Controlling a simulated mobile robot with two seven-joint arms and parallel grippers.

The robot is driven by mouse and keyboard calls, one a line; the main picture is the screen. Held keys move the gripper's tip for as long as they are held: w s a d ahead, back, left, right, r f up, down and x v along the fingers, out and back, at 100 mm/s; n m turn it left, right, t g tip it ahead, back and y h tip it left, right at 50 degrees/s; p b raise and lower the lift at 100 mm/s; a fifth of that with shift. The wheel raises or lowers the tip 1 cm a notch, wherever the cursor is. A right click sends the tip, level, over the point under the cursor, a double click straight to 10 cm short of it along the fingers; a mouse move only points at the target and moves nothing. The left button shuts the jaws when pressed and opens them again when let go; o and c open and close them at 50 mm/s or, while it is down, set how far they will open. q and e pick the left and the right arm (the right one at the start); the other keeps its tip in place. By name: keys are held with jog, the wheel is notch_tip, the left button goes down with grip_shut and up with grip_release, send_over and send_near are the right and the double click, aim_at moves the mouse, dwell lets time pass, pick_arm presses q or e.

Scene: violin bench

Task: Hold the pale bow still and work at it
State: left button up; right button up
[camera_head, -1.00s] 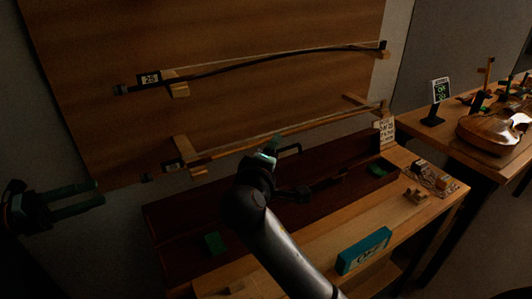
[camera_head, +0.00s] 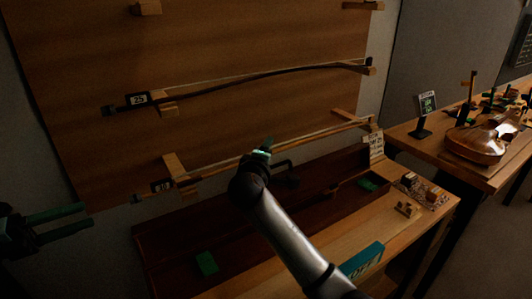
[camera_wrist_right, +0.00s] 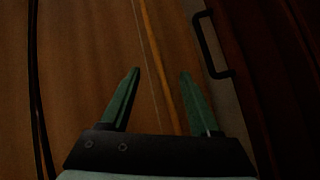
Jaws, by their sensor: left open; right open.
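The pale bow (camera_head: 322,136) rests on wooden pegs on the upright board, below a dark bow (camera_head: 220,80). My right gripper (camera_head: 265,146) is at the middle of the pale bow in the head view and hides a piece of it. In the right wrist view the open fingers of my right gripper (camera_wrist_right: 160,72) stand on either side of the pale bow's stick (camera_wrist_right: 158,60). The fingers appear apart from the stick. My left gripper (camera_head: 88,215) is open and empty at the far left, away from the bow.
A long dark red open case (camera_head: 160,245) lies on the bench below the board, with green pieces in it. A teal box (camera_head: 362,260) is at the bench's front. A violin (camera_head: 475,143) lies on another table at right. A black handle (camera_wrist_right: 208,45) shows beside the right fingers.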

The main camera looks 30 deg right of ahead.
jog(key=shift+w+d, duration=0.1)
grip_shut()
dwell(0.5)
pick_arm(q)
jog(key=shift+o, duration=0.2)
pick_arm(e)
jog(key=shift+f, duration=0.1)
